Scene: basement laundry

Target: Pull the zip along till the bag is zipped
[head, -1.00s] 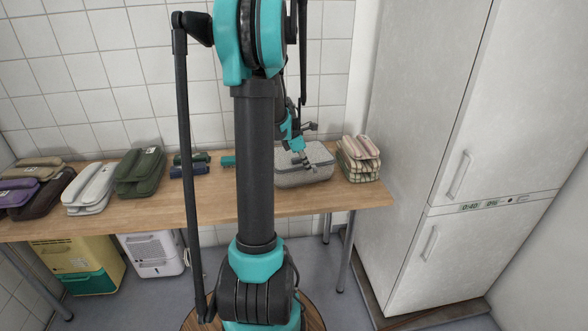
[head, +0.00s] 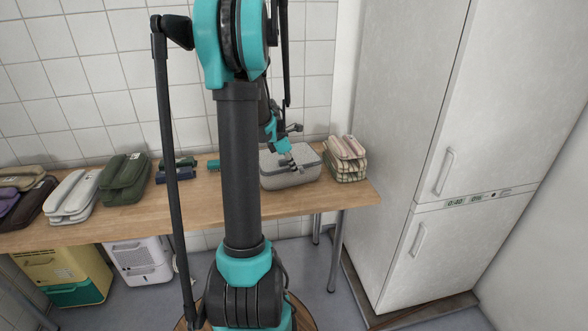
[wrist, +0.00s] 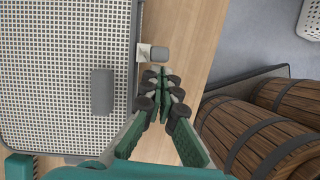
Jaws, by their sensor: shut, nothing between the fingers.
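The bag (head: 275,182) is a grey, box-shaped case with a light top, standing on the wooden table. In the wrist view its dotted grey top (wrist: 60,50) fills the left side, with a dark grey block (wrist: 101,92) on it. A small grey tab (wrist: 160,54) beside a white label sticks out past the bag's right edge; it looks like the zip pull. My gripper (wrist: 162,78) is shut and empty, its fingertips just below the tab in the wrist view and apart from it. In the head view my gripper (head: 293,164) is at the bag. The zip's line is not clear.
A striped bag (head: 345,160) stands close to the right of the grey bag. Green (head: 125,177) and white (head: 75,197) bags lie along the table (head: 220,205) to the left. A tall fridge (head: 440,180) stands at the right. Bare tabletop lies in front of the bag.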

